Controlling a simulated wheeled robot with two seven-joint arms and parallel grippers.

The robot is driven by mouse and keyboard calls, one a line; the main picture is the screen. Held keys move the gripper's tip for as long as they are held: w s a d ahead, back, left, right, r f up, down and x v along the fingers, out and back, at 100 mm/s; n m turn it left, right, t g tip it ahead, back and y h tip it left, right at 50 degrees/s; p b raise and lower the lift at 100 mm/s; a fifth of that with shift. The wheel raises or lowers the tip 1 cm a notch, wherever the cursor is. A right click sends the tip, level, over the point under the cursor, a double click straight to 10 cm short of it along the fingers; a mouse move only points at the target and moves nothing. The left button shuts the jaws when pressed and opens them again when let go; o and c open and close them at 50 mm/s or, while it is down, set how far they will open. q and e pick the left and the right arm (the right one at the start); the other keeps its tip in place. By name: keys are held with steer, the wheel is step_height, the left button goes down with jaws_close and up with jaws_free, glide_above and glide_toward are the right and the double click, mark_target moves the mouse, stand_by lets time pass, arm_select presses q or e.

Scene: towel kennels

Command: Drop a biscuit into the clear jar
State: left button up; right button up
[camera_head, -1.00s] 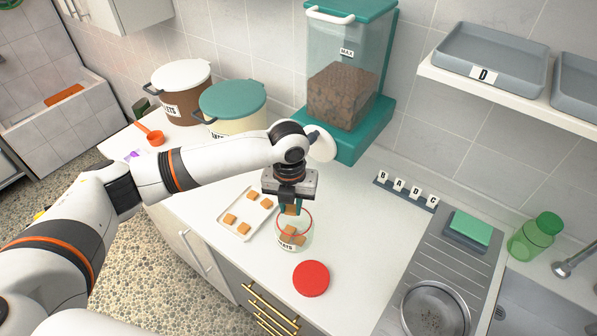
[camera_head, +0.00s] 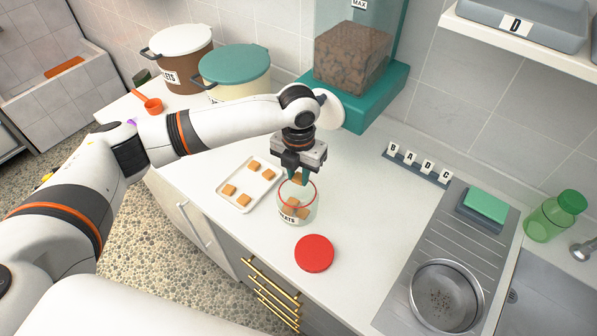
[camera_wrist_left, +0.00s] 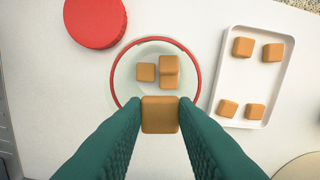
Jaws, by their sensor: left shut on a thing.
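My left gripper (camera_head: 298,179) is shut on a tan square biscuit (camera_wrist_left: 160,115). It points down at the mouth of the clear jar (camera_head: 310,213). In the left wrist view, the held biscuit overlaps the near part of the jar's red rim (camera_wrist_left: 115,75); its exact height over the rim is hard to tell. More biscuits (camera_wrist_left: 146,72) lie inside the jar. A white tray (camera_head: 247,171) with several biscuits (camera_head: 229,190) lies left of the jar. The right gripper is not in view.
A red round lid (camera_head: 314,253) lies on the counter in front of the jar. A teal kibble dispenser (camera_head: 375,98) and two lidded tubs (camera_head: 235,66) stand behind. A letter rack (camera_head: 418,167) and a sink with a steel bowl (camera_head: 447,295) are at right.

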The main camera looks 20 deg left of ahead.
mark_target(298, 178)
arm_select(q)
steer(key=o, duration=1)
step_height(298, 178, up, 12)
steer(key=b, duration=0.2)
